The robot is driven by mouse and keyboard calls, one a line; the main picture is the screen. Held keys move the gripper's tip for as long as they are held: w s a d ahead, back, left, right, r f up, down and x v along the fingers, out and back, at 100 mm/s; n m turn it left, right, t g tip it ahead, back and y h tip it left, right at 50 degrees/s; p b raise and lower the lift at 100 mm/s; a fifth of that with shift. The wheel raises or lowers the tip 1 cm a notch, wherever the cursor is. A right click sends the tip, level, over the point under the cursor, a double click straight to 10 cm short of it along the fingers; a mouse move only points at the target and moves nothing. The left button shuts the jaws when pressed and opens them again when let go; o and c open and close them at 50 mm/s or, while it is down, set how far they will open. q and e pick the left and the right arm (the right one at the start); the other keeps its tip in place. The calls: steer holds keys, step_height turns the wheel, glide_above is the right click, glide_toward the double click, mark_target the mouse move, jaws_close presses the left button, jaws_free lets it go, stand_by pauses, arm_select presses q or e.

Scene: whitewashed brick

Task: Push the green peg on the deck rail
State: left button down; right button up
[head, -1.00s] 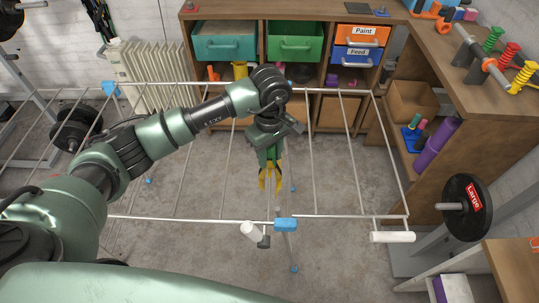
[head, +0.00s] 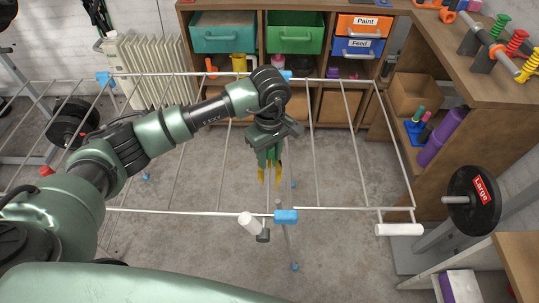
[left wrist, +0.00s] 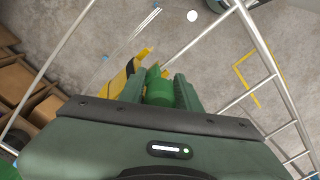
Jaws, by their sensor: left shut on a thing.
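My left gripper (head: 270,172) hangs fingers-down over the white wire rack in the head view, between its far and near rails. It is shut on the green peg (left wrist: 158,90), seen between the dark green fingers in the left wrist view. Yellow parts show at the finger ends in the head view. The near rail (head: 350,209) runs below the gripper in the picture, apart from it. I cannot tell which rail is the deck rail. My right gripper is in neither view.
A blue fitting (head: 286,217) and a white roll (head: 250,223) are on the near rail. A second white roll (head: 399,229) is at the right corner. A shelf unit with a green drawer (head: 295,33) stands behind. A black weight plate (head: 472,200) is at right.

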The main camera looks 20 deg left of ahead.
mark_target(269, 168)
arm_select(q)
steer(key=shift+f, duration=0.15)
steer(key=shift+f+b, duration=2.3)
steer(key=shift+f, duration=0.05)
steer(key=shift+s+a+f+b, duration=0.1)
steer(key=shift+a+f+b, duration=0.1)
steer(key=shift+f+b, duration=0.35)
steer(key=c, duration=0.9)
jaws_free()
steer(key=shift+f, duration=0.1)
